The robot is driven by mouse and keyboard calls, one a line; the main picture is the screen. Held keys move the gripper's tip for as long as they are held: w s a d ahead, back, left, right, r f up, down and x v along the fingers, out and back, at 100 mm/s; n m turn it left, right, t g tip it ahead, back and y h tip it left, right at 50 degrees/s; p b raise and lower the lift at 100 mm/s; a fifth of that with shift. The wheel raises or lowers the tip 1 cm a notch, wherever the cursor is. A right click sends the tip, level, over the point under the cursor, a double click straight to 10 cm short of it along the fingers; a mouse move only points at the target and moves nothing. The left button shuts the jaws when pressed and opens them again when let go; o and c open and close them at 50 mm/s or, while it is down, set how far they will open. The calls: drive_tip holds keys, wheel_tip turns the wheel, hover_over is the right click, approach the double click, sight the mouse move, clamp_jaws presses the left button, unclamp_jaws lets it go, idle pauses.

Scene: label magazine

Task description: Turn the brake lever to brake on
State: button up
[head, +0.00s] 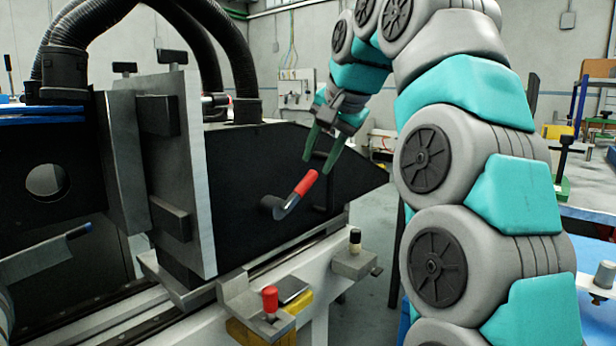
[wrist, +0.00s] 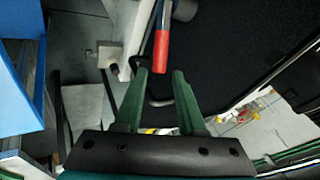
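The brake lever (head: 295,196) has a red grip and a bent metal arm on a dark round pivot. It sits on the side of the black magazine housing (head: 240,165), and its grip points up and to the right. My gripper (head: 325,168) has green fingers and hangs just above and right of the grip's end. In the wrist view, the red grip of the lever (wrist: 161,50) lies ahead of the fingertips of my gripper (wrist: 159,74). The fingers are apart with nothing between the tips, so the gripper is open. Any brake marking is not legible.
A thin metal handle (wrist: 160,102) on the housing shows between the fingers in the wrist view. Below stand a red-topped knob (head: 270,300) and a black-topped knob (head: 355,241) on the white rail. An upright metal plate (head: 195,170) stands left of the lever.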

sight(312, 174)
drive_tip(key=shift+x, duration=3.1)
clamp_jaws()
